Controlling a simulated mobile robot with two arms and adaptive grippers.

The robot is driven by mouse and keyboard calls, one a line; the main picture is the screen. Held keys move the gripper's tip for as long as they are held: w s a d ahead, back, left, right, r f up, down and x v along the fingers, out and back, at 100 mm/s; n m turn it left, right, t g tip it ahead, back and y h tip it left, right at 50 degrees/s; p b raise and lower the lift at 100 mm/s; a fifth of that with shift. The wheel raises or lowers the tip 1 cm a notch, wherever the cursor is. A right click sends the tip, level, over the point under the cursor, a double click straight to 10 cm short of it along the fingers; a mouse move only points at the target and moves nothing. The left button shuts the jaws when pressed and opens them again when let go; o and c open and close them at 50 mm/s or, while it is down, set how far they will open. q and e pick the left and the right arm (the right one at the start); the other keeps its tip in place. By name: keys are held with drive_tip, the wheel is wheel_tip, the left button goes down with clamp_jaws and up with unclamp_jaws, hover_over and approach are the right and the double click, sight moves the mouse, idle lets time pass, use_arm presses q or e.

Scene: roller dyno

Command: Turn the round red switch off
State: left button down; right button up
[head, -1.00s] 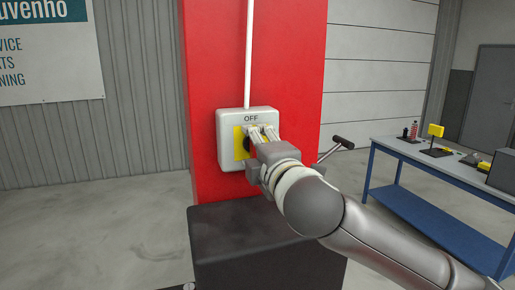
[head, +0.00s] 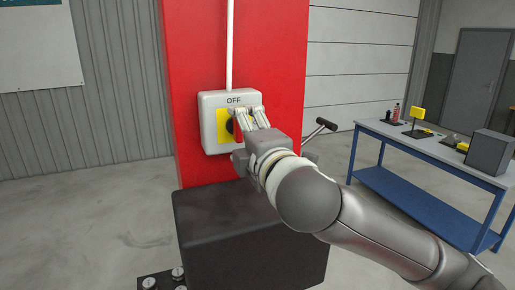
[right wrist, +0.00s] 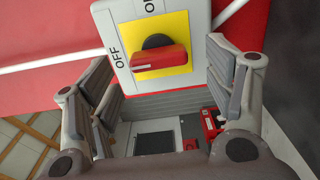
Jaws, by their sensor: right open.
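A white switch box (head: 214,142) with an OFF label and a yellow plate (head: 222,118) is on the red pillar. In the right wrist view the switch's red handle (right wrist: 158,59) stands on a round black base. The handle's long side lines up with the OFF label, which is at the left in that view; another label at the top is cut off. My left gripper is not in view.
The red pillar (head: 270,50) carries a white pipe (head: 230,45) above the box. A black block (head: 240,235) stands below it. A dark-gripped lever (head: 326,124) sticks out at the right. A blue workbench (head: 420,145) with several items stands further right. Floor at the left is clear.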

drive_tip(key=v, duration=0.9)
